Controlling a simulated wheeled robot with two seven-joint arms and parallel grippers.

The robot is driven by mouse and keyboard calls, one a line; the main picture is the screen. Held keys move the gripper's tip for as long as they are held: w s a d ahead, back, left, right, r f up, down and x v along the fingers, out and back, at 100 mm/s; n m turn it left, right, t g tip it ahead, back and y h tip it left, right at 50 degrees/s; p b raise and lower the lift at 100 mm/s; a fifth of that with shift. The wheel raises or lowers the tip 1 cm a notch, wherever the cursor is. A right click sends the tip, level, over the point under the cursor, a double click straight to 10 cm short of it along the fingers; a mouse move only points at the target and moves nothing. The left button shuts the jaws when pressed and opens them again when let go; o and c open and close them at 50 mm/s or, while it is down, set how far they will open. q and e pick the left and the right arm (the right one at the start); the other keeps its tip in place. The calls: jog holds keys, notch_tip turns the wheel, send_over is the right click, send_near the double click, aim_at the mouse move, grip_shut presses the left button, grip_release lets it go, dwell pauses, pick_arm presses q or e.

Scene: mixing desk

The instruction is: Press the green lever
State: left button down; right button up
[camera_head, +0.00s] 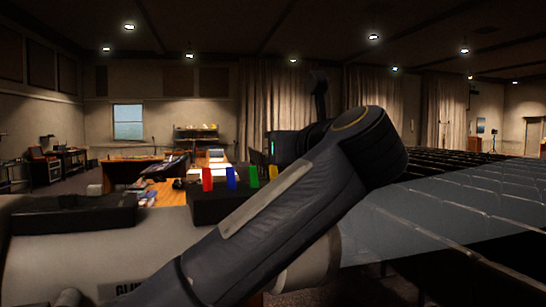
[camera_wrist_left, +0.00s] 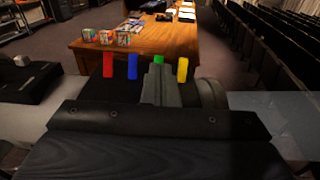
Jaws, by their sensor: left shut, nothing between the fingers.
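The green lever (camera_head: 254,177) stands on a black box (camera_head: 204,207) between the blue lever (camera_head: 231,178) and the yellow lever (camera_head: 273,172). The red lever (camera_head: 207,179) is at the left end of the row. In the left wrist view, the top of the green lever (camera_wrist_left: 158,59) shows just beyond the tips of my left gripper (camera_wrist_left: 158,72), which is shut and empty. The gripper hides the lower part of this lever. I cannot tell whether they touch. My left arm crosses the head view; its fingers cannot be made out there. My right gripper is not in view.
A wooden desk (camera_wrist_left: 183,48) with small patterned boxes (camera_wrist_left: 106,37) and papers lies beyond the levers. Another black box (camera_head: 75,214) stands to the left. Rows of dark seats (camera_head: 450,195) fill the right side. The space above the levers looks free apart from my arm.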

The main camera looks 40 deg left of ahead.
pick_arm(q)
jog(key=shift+s+d+r, duration=0.3)
jog(key=shift+d, duration=0.15)
jog(key=shift+s+d+r, duration=0.25)
jog(key=shift+d, duration=0.2)
